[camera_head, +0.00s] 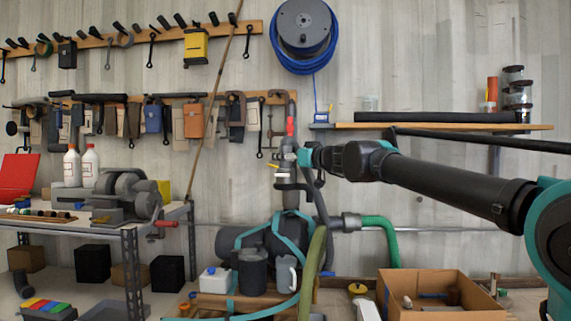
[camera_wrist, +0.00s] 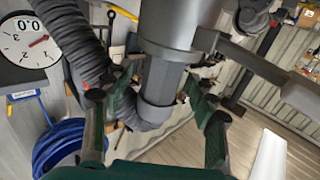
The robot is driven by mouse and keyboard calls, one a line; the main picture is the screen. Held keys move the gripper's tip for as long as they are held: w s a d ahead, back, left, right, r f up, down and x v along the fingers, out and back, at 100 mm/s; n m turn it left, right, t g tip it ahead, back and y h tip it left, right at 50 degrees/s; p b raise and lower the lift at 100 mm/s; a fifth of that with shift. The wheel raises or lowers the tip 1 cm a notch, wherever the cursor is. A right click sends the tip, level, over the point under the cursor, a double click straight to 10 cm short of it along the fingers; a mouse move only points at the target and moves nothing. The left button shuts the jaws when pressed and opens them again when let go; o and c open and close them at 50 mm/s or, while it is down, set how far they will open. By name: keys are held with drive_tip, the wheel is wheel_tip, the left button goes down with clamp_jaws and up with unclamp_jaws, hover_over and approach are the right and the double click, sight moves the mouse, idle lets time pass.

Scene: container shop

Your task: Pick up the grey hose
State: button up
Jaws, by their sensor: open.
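A ribbed dark grey hose (camera_wrist: 72,38) runs down from the top left in the wrist view. It curves behind my left finger toward the lower end of a smooth grey pipe fitting (camera_wrist: 163,78). In the head view a grey hose (camera_head: 320,200) hangs beside the upright pipework, below my gripper (camera_head: 303,158). In the wrist view my gripper (camera_wrist: 155,88) is open, with the pipe fitting showing between its fingers. The hose appears beside and partly behind the left finger. I cannot tell whether any finger touches the hose or fitting.
A green hose (camera_head: 376,225) and an olive hose (camera_head: 314,270) are near the pipework. A round gauge (camera_wrist: 27,40) and a coiled blue hose (camera_wrist: 62,148) show at left in the wrist view. A cardboard box (camera_head: 440,290) stands at lower right; a workbench (camera_head: 100,222) is at left.

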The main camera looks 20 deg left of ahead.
clamp_jaws()
idle(0.4)
drive_tip(key=shift+r, duration=0.1)
wheel_tip(320, 180, up, 20)
idle(0.6)
